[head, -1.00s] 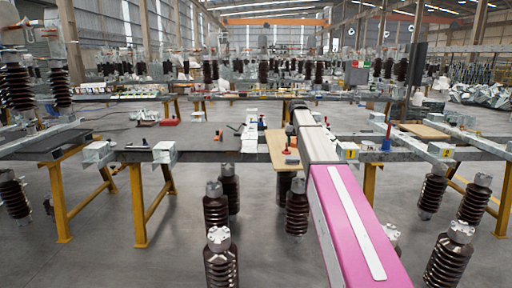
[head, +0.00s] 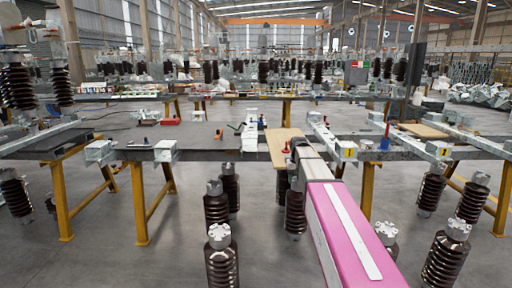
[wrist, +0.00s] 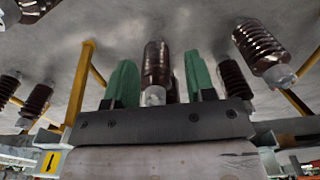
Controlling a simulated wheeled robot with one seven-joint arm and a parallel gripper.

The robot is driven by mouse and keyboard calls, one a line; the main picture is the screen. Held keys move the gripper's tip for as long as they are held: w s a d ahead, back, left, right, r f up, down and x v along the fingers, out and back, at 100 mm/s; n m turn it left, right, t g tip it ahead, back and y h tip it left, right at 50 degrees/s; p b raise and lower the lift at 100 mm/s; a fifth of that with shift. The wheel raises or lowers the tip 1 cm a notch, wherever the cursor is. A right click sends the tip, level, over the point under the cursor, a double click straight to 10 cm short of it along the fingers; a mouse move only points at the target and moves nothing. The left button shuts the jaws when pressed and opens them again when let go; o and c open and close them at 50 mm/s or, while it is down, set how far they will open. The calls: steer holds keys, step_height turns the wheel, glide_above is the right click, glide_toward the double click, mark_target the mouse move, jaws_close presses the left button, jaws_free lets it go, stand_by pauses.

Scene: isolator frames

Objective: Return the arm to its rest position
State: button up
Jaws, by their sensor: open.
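My arm, with a pink link (head: 345,235), reaches forward from the lower right of the head view toward the work table. Its far end is near the table's front edge, and my gripper cannot be made out there. In the wrist view my gripper (wrist: 161,82) shows two green fingers spread apart, with nothing held between them. A brown ribbed insulator (wrist: 157,65) shows in the gap between the fingers, seemingly beyond them over the grey floor. The wrist picture looks upside down, with the floor at the top.
The work table (head: 200,135) on yellow trestles (head: 65,200) spans the view, with a wooden board (head: 280,150) and small tools on it. Several brown insulators (head: 220,262) stand on the floor in front and beside my arm. Open floor (head: 110,260) lies at the lower left.

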steer(key=s+f, duration=0.9)
steer(key=s, duration=0.4)
steer(key=s+f, duration=0.9)
steer(key=s, duration=0.4)
steer(key=shift+s+f, duration=0.2)
steer(key=shift+f, duration=0.2)
